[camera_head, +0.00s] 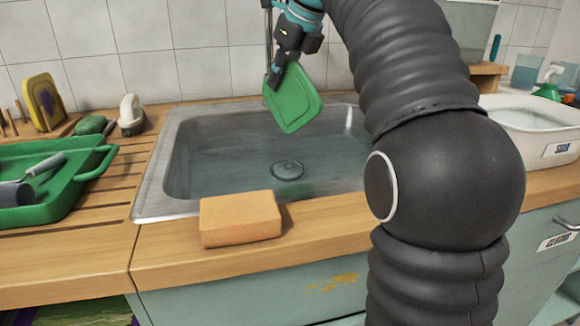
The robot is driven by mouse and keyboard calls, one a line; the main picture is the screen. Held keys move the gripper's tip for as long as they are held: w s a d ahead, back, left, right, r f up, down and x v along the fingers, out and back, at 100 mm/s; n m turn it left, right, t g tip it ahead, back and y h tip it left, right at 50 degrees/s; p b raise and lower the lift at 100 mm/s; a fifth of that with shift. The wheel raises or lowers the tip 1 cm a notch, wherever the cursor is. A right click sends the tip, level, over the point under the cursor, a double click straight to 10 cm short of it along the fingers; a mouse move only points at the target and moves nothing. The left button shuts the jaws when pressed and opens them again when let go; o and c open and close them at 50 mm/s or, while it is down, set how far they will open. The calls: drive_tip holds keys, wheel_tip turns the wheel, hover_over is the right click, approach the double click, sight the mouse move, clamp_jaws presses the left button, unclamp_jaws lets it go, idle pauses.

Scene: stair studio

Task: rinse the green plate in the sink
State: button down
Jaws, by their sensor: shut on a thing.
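The green plate (293,104) is a rounded square. It hangs tilted over the far part of the metal sink (184,160). My gripper (279,76) is shut on the plate's upper left edge and holds it above the basin. The sink basin has a round drain (287,170) in its floor. I cannot tell how much water is in the basin. A thin vertical metal pipe shows behind my gripper, and its outlet is hidden. My own dark arm covers the sink's right side.
An orange sponge block (240,218) lies on the wooden counter at the sink's front edge. A green tray (88,170) with a roller stands on the left. A white tub (530,125) stands right.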

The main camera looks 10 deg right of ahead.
drive_tip(key=shift+r, duration=2.2)
drive_tip(key=shift+r, duration=0.15)
idle(0.5)
drive_tip(key=shift+r, duration=1.3)
drive_tip(key=shift+s+r, duration=0.25)
drive_tip(key=shift+r, duration=0.7)
drive_tip(key=shift+f, duration=0.1)
drive_tip(key=shift+w+f, duration=0.1)
drive_tip(key=shift+f, duration=0.25)
drive_tip(key=shift+s+f, duration=0.15)
drive_tip(key=shift+s, duration=0.1)
